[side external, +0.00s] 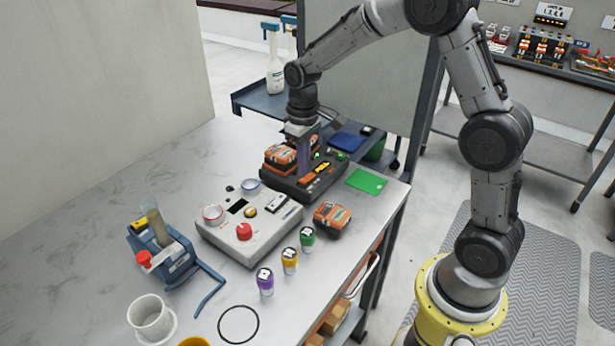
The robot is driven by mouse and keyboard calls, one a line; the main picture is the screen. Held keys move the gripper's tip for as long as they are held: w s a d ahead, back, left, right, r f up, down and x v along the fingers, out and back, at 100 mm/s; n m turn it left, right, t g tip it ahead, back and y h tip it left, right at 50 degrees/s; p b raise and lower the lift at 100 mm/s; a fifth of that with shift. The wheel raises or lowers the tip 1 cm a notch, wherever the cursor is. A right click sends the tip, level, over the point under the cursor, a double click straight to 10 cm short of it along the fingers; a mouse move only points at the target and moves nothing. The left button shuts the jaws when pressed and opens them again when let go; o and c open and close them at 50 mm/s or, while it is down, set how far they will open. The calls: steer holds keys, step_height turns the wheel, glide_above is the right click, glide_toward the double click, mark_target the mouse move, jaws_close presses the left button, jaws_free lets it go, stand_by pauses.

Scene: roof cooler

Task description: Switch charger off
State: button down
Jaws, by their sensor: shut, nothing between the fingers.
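The charger (284,184) is a dark, low box near the back right of the grey table in the side external view. Orange-and-black battery packs (279,157) sit on its left part. Orange markings or switches (322,170) and a small green part show on its right part. Which of these is the power switch is too small to tell. My gripper (304,172) points down at the middle of the charger, just right of the battery packs. It is shut and empty. Its fingertips are close to the charger's top; I cannot tell whether they touch it.
A grey control box (262,236) with a red button stands in front of the charger. A loose orange battery (332,219) lies to its right. Purple (265,282), yellow and green small containers stand nearer. A green card (366,181) lies right of the charger.

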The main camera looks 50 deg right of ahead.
mark_target(304, 180)
steer(key=shift+f, duration=0.95)
stand_by(0.4)
steer(key=shift+r, duration=3.6)
